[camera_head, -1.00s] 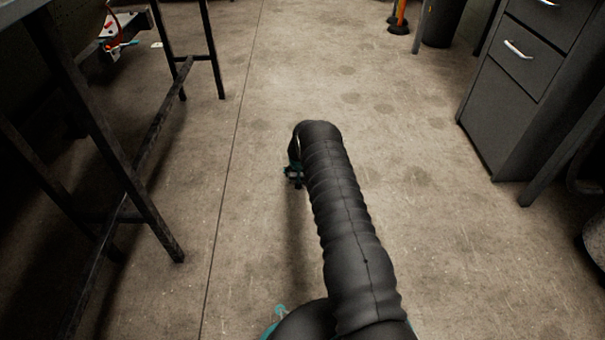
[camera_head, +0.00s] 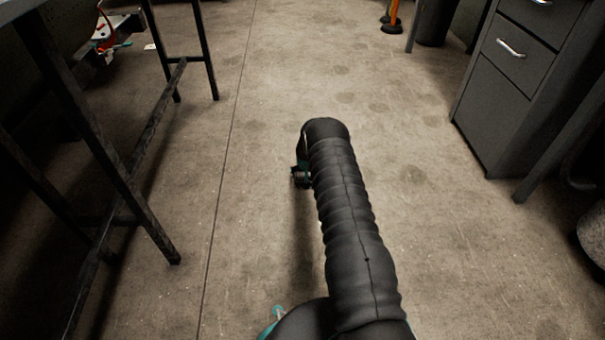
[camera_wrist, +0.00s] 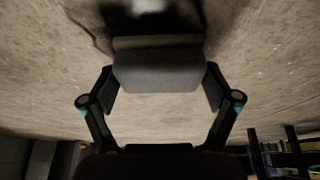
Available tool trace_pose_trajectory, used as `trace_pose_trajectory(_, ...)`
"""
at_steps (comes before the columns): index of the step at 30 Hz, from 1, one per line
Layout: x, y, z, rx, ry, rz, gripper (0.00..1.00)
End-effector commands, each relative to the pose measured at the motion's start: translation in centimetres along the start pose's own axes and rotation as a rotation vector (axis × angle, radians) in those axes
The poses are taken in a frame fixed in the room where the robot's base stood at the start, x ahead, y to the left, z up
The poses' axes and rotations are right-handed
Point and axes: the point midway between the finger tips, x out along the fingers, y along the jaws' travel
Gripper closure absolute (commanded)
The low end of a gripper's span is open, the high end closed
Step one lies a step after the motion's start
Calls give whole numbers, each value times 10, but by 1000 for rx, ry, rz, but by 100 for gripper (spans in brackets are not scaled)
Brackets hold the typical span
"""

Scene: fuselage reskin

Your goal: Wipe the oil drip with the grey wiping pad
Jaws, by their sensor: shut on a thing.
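My gripper (camera_wrist: 160,86) is shut on the grey wiping pad (camera_wrist: 157,68) in the wrist view. The pad is a soft-looking grey block held between the two fingers, with bare floor around it. In the head view my dark sleeved arm reaches forward low over the floor. Only a small part of my gripper (camera_head: 301,177) shows there, beside the arm's end, and the pad is hidden. Several faint dark stains mark the floor. I cannot tell whether any of them is the oil drip.
A dark-legged bench (camera_head: 120,165) stands on the left. A grey drawer cabinet (camera_head: 510,95) stands on the right, near a dark bin (camera_head: 435,20) and an orange post (camera_head: 393,15) at the back. The concrete floor (camera_head: 270,70) between them is open.

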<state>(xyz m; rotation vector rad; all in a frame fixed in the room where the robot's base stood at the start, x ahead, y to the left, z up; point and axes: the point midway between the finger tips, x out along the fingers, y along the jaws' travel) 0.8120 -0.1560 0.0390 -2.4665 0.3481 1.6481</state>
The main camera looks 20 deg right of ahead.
Motion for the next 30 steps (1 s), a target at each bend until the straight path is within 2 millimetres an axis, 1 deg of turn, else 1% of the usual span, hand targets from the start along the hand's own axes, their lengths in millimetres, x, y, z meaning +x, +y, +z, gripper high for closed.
trace_pose_trajectory(1, 0, 5, 0, 2, -1, 1, 40)
trace_pose_trajectory(9, 0, 26, 0, 2, 0, 0, 40)
trace_pose_trajectory(19, 1, 37, 1, 2, -1, 0, 40)
trace_pose_trajectory(30, 1, 66, 1, 2, -1, 1, 40)
